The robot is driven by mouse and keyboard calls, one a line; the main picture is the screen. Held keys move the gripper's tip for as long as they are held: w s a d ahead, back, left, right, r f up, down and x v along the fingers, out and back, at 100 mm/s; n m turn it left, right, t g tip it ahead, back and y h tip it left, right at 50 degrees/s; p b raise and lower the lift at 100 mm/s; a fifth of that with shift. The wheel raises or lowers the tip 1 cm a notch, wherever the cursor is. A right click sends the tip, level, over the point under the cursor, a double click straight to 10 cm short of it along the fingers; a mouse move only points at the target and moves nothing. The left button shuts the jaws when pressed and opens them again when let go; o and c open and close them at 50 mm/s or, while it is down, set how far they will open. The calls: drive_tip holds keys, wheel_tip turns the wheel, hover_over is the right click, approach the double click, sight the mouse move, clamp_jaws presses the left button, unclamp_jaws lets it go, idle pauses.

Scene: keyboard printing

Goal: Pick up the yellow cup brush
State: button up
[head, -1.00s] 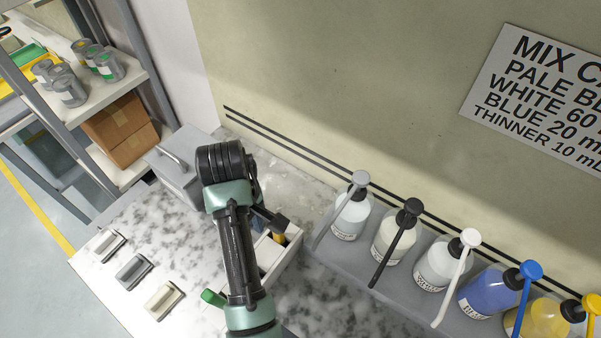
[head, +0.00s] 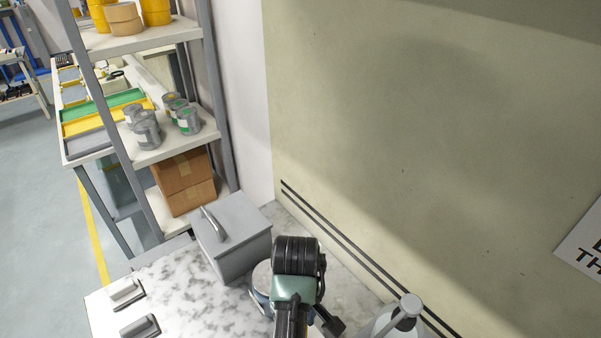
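No yellow cup brush can be made out in the head view now. My arm rises from the bottom edge, and its black wrist end stands over the marbled worktop. A dark part that looks like my gripper (head: 330,322) shows low beside the arm, cut by the frame's bottom edge. Its fingers are not clear, so I cannot tell whether it is open or shut, or whether it holds anything.
A grey lidded box (head: 237,238) stands on the worktop (head: 190,292) left of my arm. Grey-handled tools (head: 125,292) lie at the left. A pump bottle (head: 398,322) is at the lower right. A shelf rack (head: 165,150) with cans stands behind, beside the wall.

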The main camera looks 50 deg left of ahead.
drive_tip(key=shift+w+d+f+p, duration=0.15)
drive_tip(key=shift+f+p, duration=0.3)
drive_tip(key=shift+f, duration=1.05)
drive_tip(key=shift+d+f+p, duration=0.1)
drive_tip(key=shift+f+p, duration=0.35)
drive_tip(key=shift+f, duration=1)
clamp_jaws()
